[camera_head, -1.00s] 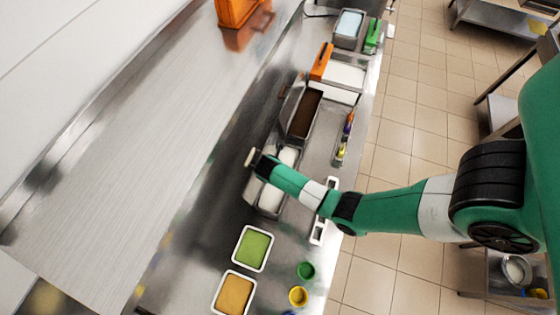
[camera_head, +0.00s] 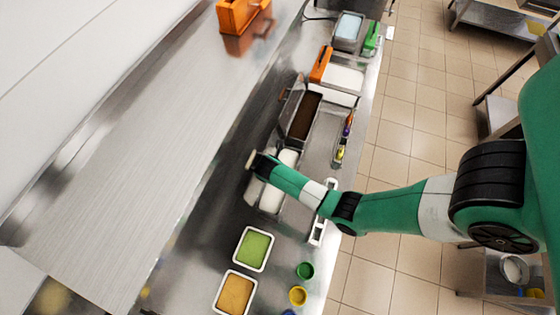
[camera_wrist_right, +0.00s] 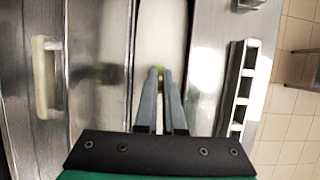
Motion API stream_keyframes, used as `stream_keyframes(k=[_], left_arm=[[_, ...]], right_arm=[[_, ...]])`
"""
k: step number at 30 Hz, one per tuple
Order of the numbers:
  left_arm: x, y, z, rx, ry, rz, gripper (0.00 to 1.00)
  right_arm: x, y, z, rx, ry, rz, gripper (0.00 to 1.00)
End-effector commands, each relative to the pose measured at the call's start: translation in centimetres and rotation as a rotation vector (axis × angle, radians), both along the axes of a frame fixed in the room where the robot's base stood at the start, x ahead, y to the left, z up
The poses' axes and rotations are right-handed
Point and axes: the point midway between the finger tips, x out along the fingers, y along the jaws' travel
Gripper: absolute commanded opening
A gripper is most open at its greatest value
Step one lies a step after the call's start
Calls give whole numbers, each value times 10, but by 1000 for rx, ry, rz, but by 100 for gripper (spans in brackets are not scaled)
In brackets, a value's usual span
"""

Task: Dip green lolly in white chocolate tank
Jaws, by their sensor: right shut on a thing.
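The white chocolate tank (camera_head: 272,198) is a long steel trough of white liquid in the head view; it also fills the upper middle of the right wrist view (camera_wrist_right: 160,35). My right gripper (camera_wrist_right: 159,76) is over this tank, its fingers close together. A small green bit of the lolly (camera_wrist_right: 160,71) shows at the fingertips. The rest of the lolly is hidden, and I cannot tell whether it touches the chocolate. In the head view my right wrist covers part of the tank. My left gripper is not in view.
A brown chocolate tank (camera_head: 304,116) lies beyond the white one. A white slotted rack (camera_head: 319,226) stands to the right. Trays of green (camera_head: 254,248) and orange (camera_head: 235,294) stuff lie nearer, with small green (camera_head: 305,270) and yellow (camera_head: 298,295) cups beside them.

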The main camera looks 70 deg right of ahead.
Motion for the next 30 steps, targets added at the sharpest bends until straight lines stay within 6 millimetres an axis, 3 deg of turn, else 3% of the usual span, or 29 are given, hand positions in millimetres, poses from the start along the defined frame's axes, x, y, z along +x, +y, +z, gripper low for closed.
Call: stream_keyframes(k=[15,30], left_arm=[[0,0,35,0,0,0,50],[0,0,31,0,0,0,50]], right_arm=[[0,0,39,0,0,0,0],[0,0,61,0,0,0,0]])
